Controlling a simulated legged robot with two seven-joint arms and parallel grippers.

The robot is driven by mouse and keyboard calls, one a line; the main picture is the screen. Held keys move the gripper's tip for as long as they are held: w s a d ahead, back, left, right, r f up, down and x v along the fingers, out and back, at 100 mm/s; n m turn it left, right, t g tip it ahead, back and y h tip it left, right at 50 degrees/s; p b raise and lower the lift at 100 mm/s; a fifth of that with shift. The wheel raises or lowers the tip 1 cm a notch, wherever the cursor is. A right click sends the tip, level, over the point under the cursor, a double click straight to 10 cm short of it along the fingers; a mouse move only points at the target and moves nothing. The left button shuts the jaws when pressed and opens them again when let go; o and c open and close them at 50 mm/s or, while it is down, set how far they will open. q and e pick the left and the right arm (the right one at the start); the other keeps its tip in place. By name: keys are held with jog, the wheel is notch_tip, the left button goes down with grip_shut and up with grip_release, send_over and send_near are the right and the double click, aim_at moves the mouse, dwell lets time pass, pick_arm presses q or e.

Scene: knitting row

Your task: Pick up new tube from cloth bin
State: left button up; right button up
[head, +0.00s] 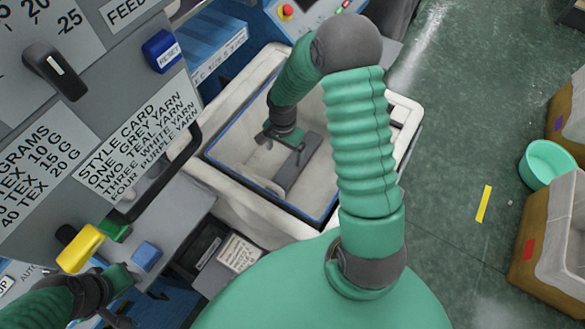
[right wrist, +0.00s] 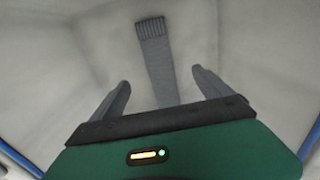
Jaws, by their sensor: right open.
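The cloth bin (head: 226,148) is a pale box with a blue rim, below the machine front. A grey knitted tube (head: 303,168) with a ribbed end lies in it. My right gripper (head: 282,145) reaches down into the bin, open and empty, close to the tube. In the right wrist view the tube (right wrist: 154,52) runs from its ribbed end down between the two spread fingers (right wrist: 161,88), and its near part is hidden behind the gripper body. I cannot tell whether the fingers touch it. My left gripper (head: 138,306) is at the lower left, its jaws unclear.
The machine panel (head: 100,90) with a style card (head: 140,150), dials and a dark handle stands left of the bin. A yellow lever (head: 80,248) is near my left gripper. At right are a teal bowl (head: 547,165) and a brown bin (head: 540,265). The green floor between is mostly clear.

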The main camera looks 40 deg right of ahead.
aim_at(287, 173)
jog(key=f, duration=1.4)
jog(key=shift+s+d+f, duration=0.15)
jog(key=shift+d, duration=0.1)
jog(key=c, duration=1.4)
